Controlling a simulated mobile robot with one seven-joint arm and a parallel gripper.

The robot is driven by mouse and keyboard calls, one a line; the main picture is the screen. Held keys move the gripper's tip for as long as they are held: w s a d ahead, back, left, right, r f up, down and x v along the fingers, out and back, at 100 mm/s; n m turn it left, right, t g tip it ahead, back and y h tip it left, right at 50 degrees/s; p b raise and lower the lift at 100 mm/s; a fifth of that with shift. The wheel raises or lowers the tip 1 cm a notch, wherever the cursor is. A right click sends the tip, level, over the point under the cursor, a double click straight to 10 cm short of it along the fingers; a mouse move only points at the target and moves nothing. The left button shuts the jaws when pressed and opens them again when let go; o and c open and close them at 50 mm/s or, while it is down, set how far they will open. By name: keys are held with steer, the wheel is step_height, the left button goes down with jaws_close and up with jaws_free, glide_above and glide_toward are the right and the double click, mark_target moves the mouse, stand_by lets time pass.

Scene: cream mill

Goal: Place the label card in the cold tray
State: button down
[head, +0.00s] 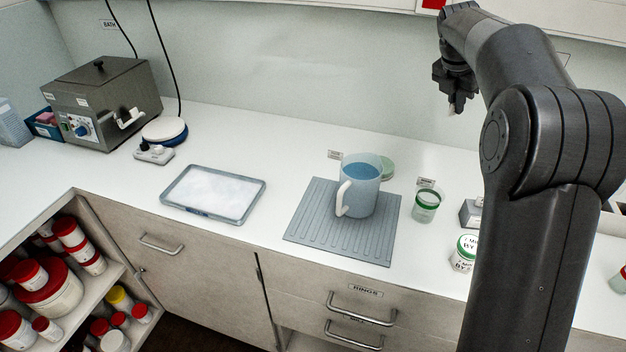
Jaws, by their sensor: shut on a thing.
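The cold tray (239,219) is a shallow grey-blue tray with a white, ice-like fill, lying on the white counter left of centre. My gripper (454,107) is raised at the upper right, against the back wall and well to the right of the tray. It is shut on a small pale thing that shows only as a whitish bit at the fingertips. This may be the label card, but it is too small to tell. No other loose label card is clear in view.
A jug (364,188) of blue liquid stands on a ribbed grey mat (305,240) between my gripper and the tray. A green-banded jar (426,206) and a white tub (463,254) stand right of it. A metal bath (112,105) is back left. Counter between tray and mat is clear.

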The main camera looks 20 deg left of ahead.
steer(key=s+a+n+y, duration=0.15)
steer(key=s+a, duration=0.25)
steer(key=a, duration=0.7)
steer(key=s+a+n, duration=0.3)
steer(key=s+a, duration=0.2)
steer(key=a, duration=0.6)
steer(key=n+t+y, duration=0.1)
steer(key=n, duration=0.2)
glide_above(236, 202)
steer(key=s, duration=0.1)
steer(key=f, duration=1.7)
steer(key=shift+s+d+f, duration=0.2)
steer(key=shift+f, duration=0.2)
steer(key=shift+a+f, duration=0.15)
steer(key=shift+f, duration=2)
steer(key=shift+f, duration=0.1)
